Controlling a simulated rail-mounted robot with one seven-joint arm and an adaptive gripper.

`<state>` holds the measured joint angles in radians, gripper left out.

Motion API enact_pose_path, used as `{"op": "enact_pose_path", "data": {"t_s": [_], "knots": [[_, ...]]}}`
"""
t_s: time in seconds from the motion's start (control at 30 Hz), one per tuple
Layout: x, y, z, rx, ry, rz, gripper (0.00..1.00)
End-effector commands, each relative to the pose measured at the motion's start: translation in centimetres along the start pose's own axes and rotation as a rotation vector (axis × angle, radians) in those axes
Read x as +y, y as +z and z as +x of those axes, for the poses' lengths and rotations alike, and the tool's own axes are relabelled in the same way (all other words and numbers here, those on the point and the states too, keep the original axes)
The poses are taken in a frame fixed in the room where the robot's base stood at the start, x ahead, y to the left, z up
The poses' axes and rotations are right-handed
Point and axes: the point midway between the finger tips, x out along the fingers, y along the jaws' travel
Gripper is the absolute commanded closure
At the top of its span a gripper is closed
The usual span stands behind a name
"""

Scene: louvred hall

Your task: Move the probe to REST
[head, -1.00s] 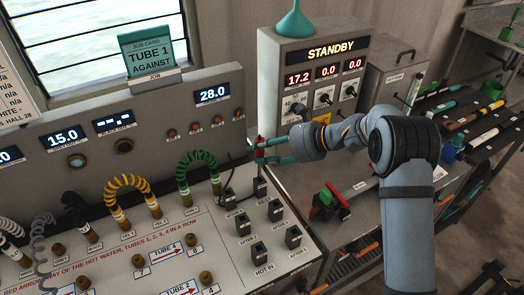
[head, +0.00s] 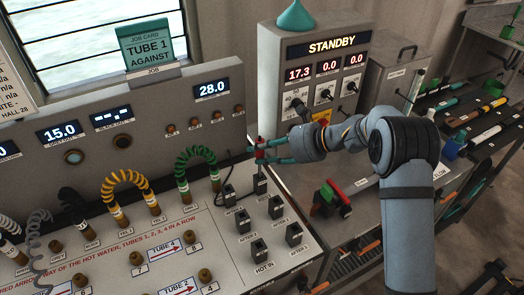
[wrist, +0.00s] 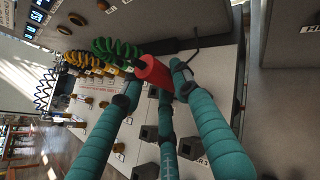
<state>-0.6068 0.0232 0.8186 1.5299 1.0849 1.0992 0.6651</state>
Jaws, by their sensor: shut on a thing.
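The probe (head: 260,155) has a red handle and is held upright in my gripper (head: 257,157), at the back of the bench panel. The red handle also shows in the wrist view (wrist: 153,70), between the teal fingers (wrist: 160,88), which are shut on it. The probe is over a black socket (head: 260,185) in the back of the socket group; I cannot tell whether its tip is inside. Other black sockets stand in front, with labels such as HOT IN and AFTER. I cannot read a REST label.
A grey cabinet (head: 292,75) reading STANDBY stands behind my gripper. The display panel (head: 180,120) rises to the left. Green (head: 196,158) and yellow (head: 125,180) coiled hoses stand left of the sockets. A black cable (head: 238,172) runs near the probe. A red-and-green item (head: 330,198) lies on the right table.

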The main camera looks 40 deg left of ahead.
Motion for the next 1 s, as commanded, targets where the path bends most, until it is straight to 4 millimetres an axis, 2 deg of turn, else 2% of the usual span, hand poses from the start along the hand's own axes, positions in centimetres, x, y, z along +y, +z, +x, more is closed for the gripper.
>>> {"op": "enact_pose_path", "data": {"t_s": [1.0], "knots": [[0.0,-3.2,2.0,0.000,0.000,0.000,1.00]]}}
